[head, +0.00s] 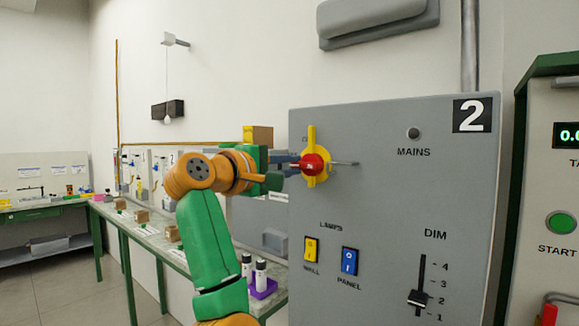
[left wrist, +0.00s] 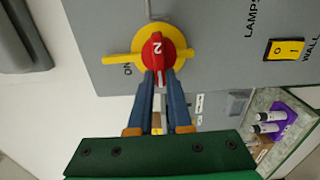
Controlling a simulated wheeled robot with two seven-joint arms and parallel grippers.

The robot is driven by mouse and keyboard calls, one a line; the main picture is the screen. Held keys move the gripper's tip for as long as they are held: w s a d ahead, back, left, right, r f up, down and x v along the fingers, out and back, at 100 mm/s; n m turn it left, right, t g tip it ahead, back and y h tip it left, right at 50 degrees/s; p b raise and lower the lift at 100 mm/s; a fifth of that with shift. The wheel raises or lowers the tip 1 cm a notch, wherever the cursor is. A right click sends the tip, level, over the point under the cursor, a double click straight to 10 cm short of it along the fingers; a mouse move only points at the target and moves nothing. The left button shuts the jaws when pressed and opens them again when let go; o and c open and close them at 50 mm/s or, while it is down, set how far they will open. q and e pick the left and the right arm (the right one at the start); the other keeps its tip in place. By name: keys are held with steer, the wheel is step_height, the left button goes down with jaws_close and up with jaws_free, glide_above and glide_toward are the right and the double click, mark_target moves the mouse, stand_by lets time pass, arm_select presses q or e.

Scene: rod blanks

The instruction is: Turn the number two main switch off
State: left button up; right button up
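The number two main switch (head: 314,165) is a red knob on a yellow plate, on a grey panel (head: 380,210) marked 2. In the left wrist view the red knob (left wrist: 154,50) carries a 2, and an ON label (left wrist: 128,70) shows beside a yellow lug. My left gripper (head: 294,164) reaches the knob from the left. In the left wrist view its blue fingers (left wrist: 161,80) lie on either side of the knob's near part and seem closed on it. Their exact contact is partly hidden. My right gripper is not in view.
Below the switch are a yellow wall lamp switch (head: 311,250), a blue panel lamp switch (head: 349,262) and a dimmer slider (head: 419,297). A green-framed cabinet (head: 546,75) stands at the right. A bench with bottles in a purple holder (head: 263,288) runs behind my arm.

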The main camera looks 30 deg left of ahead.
arm_select(q)
steer(key=o, duration=0.4)
steer(key=shift+s+f, duration=0.1)
steer(key=s+b, duration=0.4)
steer(key=s, duration=0.2)
steer(key=shift+s+a, duration=0.3)
steer(key=shift+s, duration=0.1)
